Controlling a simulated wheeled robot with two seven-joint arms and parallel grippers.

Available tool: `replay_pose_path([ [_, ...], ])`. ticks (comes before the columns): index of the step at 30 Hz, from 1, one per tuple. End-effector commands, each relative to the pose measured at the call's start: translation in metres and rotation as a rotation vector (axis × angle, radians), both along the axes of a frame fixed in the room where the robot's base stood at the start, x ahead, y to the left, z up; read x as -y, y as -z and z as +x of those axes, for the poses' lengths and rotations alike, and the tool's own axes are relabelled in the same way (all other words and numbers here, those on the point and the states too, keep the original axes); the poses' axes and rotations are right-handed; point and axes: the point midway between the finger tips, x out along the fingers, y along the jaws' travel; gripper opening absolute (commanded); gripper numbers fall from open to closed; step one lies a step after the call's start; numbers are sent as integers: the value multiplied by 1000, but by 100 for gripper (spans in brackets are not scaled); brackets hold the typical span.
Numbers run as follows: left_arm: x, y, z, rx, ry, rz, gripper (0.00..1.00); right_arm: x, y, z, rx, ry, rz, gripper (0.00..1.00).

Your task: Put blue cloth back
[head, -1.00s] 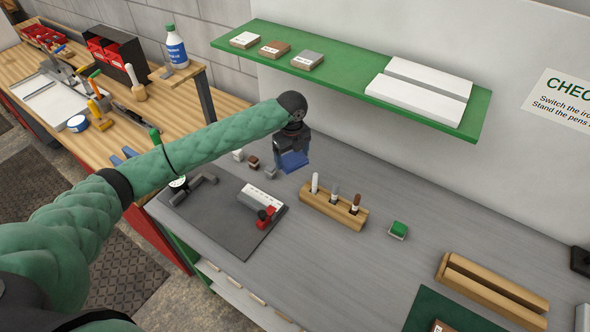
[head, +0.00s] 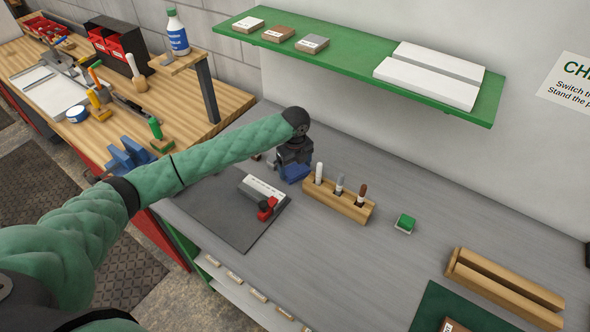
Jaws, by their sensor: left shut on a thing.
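My left gripper (head: 294,162) is shut on the blue cloth (head: 295,173), a small folded blue piece under its fingers. The cloth is low over the grey tabletop (head: 400,255), just left of the wooden pen holder (head: 335,203). I cannot tell whether the cloth touches the table. Small blocks behind the gripper are mostly hidden by my left arm and hand. My right gripper is not in view.
A dark mat (head: 215,215) with a white block (head: 262,188) and red clamp-like piece (head: 267,208) lies left. A green-topped eraser (head: 405,223) sits right. A green shelf (head: 350,74) overhangs the back. A wooden rack (head: 505,290) stands front right.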

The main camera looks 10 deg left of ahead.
Motion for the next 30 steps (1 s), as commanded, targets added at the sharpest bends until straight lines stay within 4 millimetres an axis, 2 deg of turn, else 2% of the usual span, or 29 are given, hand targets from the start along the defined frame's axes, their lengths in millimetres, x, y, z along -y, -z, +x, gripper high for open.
replay_pose_path([
  [10, 0, 2, 0, 0, 0, 0, 60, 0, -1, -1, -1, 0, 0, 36],
  [11, 0, 2, 0, 0, 0, 0, 85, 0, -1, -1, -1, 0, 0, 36],
  [13, 0, 2, 0, 0, 0, 0, 99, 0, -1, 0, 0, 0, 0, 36],
  [14, 0, 2, 0, 0, 0, 0, 100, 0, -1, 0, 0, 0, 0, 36],
  [22, 0, 0, 0, 0, 0, 0, 100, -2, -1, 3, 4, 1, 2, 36],
  [26, 0, -6, 0, 1, 0, 0, 100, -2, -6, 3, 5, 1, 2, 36],
  [30, 0, -18, 0, 1, 0, 1, 100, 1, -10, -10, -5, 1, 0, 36],
])
